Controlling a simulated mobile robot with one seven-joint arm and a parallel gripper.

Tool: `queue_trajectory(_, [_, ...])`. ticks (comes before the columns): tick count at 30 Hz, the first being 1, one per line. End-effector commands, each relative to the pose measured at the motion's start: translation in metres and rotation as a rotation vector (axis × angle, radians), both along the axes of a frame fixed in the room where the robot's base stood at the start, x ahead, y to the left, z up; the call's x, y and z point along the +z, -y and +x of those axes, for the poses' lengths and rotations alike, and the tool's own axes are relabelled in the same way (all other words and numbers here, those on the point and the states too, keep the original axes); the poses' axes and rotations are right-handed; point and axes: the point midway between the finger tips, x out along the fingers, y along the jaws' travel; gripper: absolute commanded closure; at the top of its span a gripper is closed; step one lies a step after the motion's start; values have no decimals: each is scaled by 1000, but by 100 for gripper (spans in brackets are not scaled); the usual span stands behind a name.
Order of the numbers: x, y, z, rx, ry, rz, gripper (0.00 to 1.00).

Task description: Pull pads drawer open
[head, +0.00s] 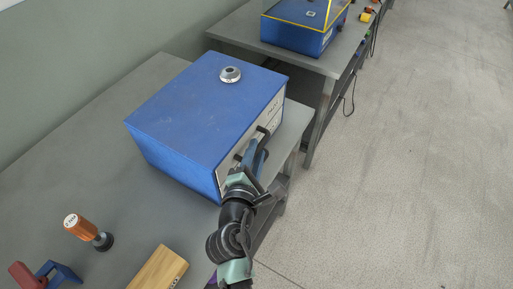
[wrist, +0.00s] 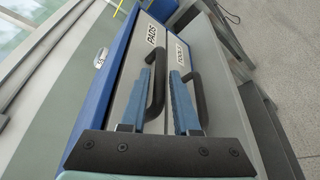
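The blue cabinet (head: 200,115) stands on the grey bench, its pale front facing lower right. In the wrist view, the drawer front labelled PADS (wrist: 151,35) is beside the front labelled TOOLS (wrist: 182,52); both look closed. The black PADS handle (wrist: 158,75) lies between the two blue fingers of my gripper (wrist: 163,68). The fingers are apart, with a gap showing; I cannot tell whether either touches the handle. The TOOLS handle (wrist: 199,90) is just right of the right finger. In the head view my gripper (head: 255,152) is at the cabinet front and partly hides the handles.
A round metal piece (head: 230,74) sits on the cabinet top. An orange-handled tool (head: 83,228), a wooden block (head: 158,268) and a red and blue item (head: 45,275) are on the bench. Another bench with a blue machine (head: 297,35) stands behind. Floor at right is clear.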

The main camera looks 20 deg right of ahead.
Motion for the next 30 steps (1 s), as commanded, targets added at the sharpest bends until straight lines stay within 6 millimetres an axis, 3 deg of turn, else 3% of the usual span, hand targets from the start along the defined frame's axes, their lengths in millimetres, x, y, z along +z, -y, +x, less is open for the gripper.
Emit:
queue_trajectory(13, [-2,5,8,1,0,1,70])
queue_trajectory(18, [-2,5,8,1,0,1,100])
queue_trajectory(30, [-2,5,8,1,0,1,100])
